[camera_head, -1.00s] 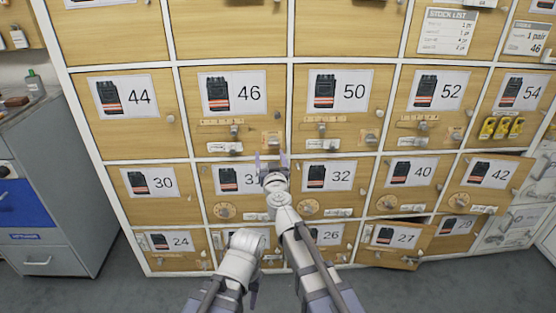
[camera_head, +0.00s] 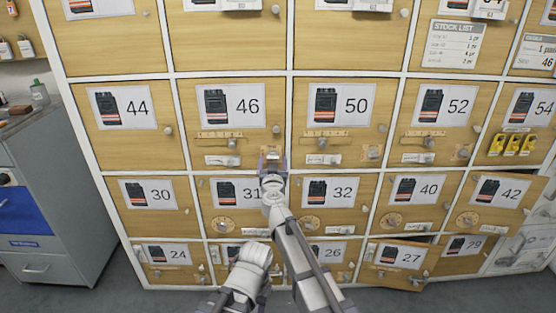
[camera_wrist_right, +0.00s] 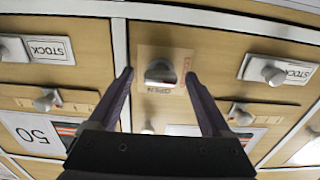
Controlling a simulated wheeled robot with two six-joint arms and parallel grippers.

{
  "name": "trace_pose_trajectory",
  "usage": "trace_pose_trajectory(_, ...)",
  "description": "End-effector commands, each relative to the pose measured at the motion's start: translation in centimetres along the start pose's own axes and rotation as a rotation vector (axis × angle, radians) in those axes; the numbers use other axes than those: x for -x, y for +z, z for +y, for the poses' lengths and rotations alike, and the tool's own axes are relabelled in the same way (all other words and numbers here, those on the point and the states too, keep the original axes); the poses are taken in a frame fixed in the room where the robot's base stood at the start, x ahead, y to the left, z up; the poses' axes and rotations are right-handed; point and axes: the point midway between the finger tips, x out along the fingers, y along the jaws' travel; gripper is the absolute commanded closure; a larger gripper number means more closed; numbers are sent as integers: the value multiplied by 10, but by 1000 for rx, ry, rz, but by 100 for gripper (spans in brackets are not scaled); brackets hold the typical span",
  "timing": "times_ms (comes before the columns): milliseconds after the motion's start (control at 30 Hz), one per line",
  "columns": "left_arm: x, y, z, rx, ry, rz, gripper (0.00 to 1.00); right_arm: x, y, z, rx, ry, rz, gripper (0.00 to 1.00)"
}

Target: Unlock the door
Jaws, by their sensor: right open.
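The locker door marked 46 (camera_head: 190,128) is shut, in the middle row of the head view. My right gripper (camera_head: 273,158) is at that door's lower right corner and covers its turn-knob lock there. In the right wrist view, which is upside down, the grey knob (camera_wrist_right: 160,73) sits on a pale plate with an OPEN label. The open fingers of my right gripper (camera_wrist_right: 159,76) stand either side of it, with gaps. Door 46 also has a slide bolt (camera_head: 233,143). My left arm is low in the head view; its fingers cannot be made out.
Door 50 (camera_head: 385,105) is to the right of door 46, with its own bolt. Doors 31 (camera_head: 235,190) and 32 (camera_head: 345,190) are below. Door 27 (camera_head: 395,266) stands ajar at lower right. A grey cabinet (camera_head: 85,180) is on the left.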

Motion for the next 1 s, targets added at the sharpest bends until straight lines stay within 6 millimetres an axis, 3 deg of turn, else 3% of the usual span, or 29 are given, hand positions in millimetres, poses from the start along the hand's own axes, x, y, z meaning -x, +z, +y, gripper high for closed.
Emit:
trace_pose_trajectory(267,0,0,0,0,0,0,50,-1,0,-1,0,0,0,19)
trace_pose_trajectory(1000,0,0,0,0,0,0,50,-1,0,-1,0,-1,0,100)
